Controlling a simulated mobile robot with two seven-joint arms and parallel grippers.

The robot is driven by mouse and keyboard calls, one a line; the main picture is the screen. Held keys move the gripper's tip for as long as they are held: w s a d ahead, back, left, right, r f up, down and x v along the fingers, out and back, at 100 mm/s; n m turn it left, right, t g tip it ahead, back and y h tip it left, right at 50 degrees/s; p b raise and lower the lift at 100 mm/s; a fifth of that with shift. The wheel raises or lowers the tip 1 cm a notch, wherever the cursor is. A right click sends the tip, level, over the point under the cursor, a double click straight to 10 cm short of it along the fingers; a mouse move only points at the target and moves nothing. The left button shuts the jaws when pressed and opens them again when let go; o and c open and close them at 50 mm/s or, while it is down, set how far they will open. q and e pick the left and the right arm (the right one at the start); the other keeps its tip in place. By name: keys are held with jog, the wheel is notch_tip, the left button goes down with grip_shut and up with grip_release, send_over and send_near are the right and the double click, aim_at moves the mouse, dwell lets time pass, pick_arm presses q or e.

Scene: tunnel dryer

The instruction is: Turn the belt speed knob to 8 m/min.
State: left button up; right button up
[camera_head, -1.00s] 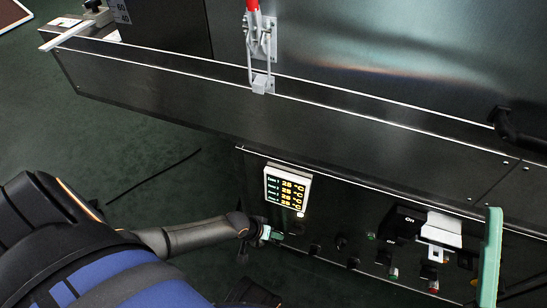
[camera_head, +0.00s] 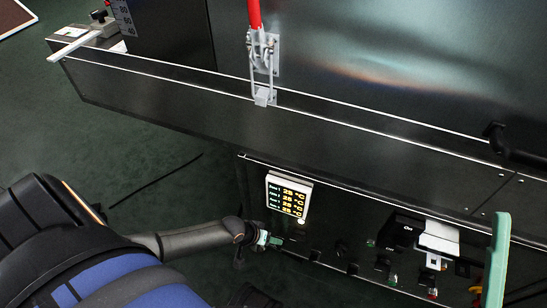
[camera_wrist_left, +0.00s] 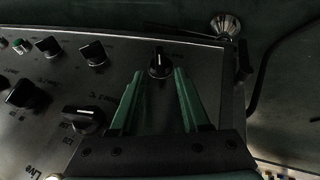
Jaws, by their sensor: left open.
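My left gripper (camera_head: 266,239) is at the left end of the dryer's control panel, below the display. In the left wrist view its two green fingers (camera_wrist_left: 160,78) are open, with a black rotary knob (camera_wrist_left: 159,64) in the gap ahead of their tips. That knob has a light pointer line, and its printed label is too small to read. I cannot tell whether a finger touches it. Other black knobs, one of them larger (camera_wrist_left: 83,120), lie to the left. I cannot tell which knob is belt speed. A green finger-like bar (camera_head: 499,258), apparently my right gripper's, shows at the right.
A lit temperature display (camera_head: 288,195) sits above the knobs. Switches and coloured buttons (camera_head: 433,292) fill the panel's right part. A steel ledge (camera_head: 290,125) with a red-handled clamp (camera_head: 263,65) runs above. A round metal fitting (camera_wrist_left: 226,26) stands beyond the panel's edge.

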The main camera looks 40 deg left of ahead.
pick_arm(q)
jog(key=p+v, duration=0.5)
jog(key=v, duration=0.4)
jog(key=shift+s+r, duration=0.15)
jog(key=shift+r, duration=0.2)
pick_arm(e)
notch_tip(320, 180, up, 7)
jog(key=shift+d+n, duration=0.4)
jog(key=shift+s, duration=0.1)
